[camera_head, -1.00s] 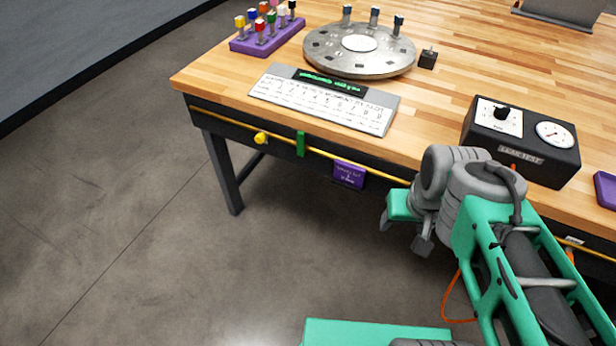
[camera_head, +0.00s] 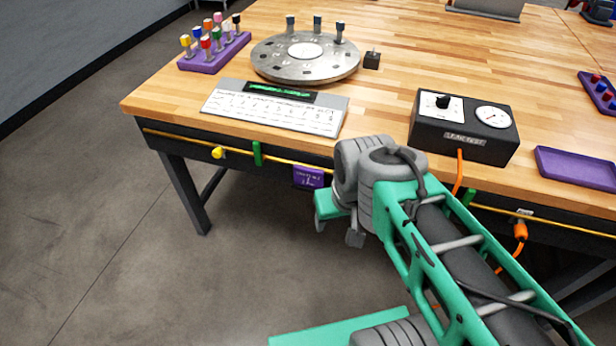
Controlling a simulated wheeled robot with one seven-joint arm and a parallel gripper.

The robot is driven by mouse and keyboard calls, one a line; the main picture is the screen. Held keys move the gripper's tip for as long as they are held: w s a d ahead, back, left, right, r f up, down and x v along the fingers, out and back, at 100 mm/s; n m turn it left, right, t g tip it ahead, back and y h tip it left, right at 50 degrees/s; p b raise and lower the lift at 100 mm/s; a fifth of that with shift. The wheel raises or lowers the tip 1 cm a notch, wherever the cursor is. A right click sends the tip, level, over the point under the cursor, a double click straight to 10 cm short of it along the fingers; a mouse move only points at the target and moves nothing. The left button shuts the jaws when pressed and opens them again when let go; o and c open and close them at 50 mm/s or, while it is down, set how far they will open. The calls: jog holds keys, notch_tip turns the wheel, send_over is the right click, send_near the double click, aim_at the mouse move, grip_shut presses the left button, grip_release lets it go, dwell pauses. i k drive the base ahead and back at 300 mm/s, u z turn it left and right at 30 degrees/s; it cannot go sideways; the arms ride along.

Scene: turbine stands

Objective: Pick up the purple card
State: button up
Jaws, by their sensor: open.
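The purple card (camera_head: 308,177) with pale markings hangs on the dark front side of the workbench, just below the yellow rail. My gripper (camera_head: 338,231) is in front of the bench, below and slightly right of the card in the picture. Its two grey fingers are apart and nothing shows between them. My arm hides part of the gripper. The card looks clear of the gripper, but the depth between them is hard to tell.
The wooden bench (camera_head: 395,150) carries a grey label panel (camera_head: 275,108), a round metal plate (camera_head: 285,66), a purple peg block (camera_head: 215,55), a black gauge box (camera_head: 464,130) and a purple tray (camera_head: 577,168). A green clip (camera_head: 257,153) and yellow knob (camera_head: 218,152) sit left of the card. Floor at left is clear.

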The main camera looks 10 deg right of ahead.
aim_at(303, 176)
jog(key=k, duration=0.5)
jog(key=u, duration=2.25)
jog(key=i, duration=1.75)
jog(key=z, duration=2.3)
jog(key=i, duration=0.5)
jog(key=u, duration=0.1)
